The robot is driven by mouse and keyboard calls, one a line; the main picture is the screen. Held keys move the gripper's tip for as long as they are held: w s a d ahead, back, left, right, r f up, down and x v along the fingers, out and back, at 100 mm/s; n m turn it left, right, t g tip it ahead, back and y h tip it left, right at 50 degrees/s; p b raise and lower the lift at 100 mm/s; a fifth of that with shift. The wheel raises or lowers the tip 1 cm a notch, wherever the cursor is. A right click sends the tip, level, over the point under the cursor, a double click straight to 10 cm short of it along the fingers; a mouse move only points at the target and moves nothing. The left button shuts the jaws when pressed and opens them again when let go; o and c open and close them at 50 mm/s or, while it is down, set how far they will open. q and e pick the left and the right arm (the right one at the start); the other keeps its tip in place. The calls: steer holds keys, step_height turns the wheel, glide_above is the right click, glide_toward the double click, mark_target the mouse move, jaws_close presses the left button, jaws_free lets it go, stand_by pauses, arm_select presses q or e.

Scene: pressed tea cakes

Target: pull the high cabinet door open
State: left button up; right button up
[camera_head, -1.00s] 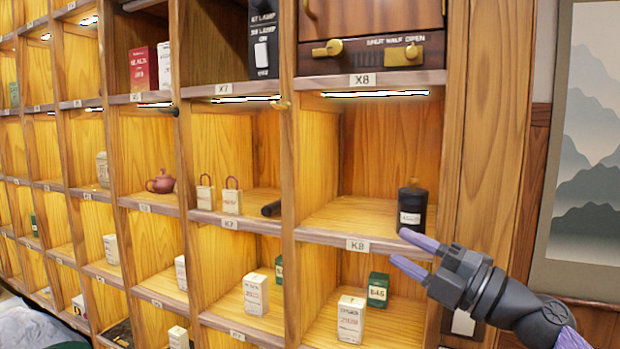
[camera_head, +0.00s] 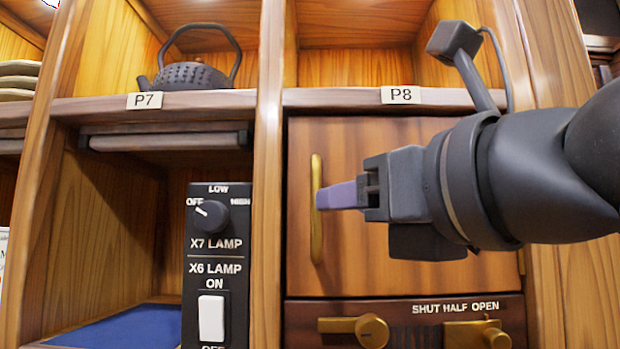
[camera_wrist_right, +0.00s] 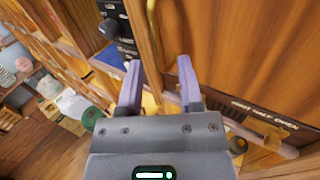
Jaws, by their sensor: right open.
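The high cabinet door (camera_head: 400,270) is a brown wooden panel below the P8 label. It looks shut in its frame. Its upright brass handle (camera_head: 316,235) is near the door's left edge and also shows in the right wrist view (camera_wrist_right: 153,28). My right gripper (camera_head: 322,197) reaches in from the right with its purple fingers at the handle's middle. In the wrist view the fingers (camera_wrist_right: 158,62) are apart, with the handle between or just beyond the tips. I cannot tell whether they touch it. My left gripper is not in view.
Below the door is a panel with brass knobs (camera_head: 370,331) marked SHUT HALF OPEN. A black lamp switch box (camera_head: 219,262) stands in the compartment to the left. A dark teapot (camera_head: 192,77) sits on the P7 shelf. A wooden post (camera_head: 268,180) separates the compartments.

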mark_target(317, 243)
steer(key=p+x, duration=0.2)
steer(key=x, duration=0.4)
steer(key=shift+s+a, duration=0.15)
steer(key=shift+c, duration=0.3)
jaws_close()
stand_by(0.8)
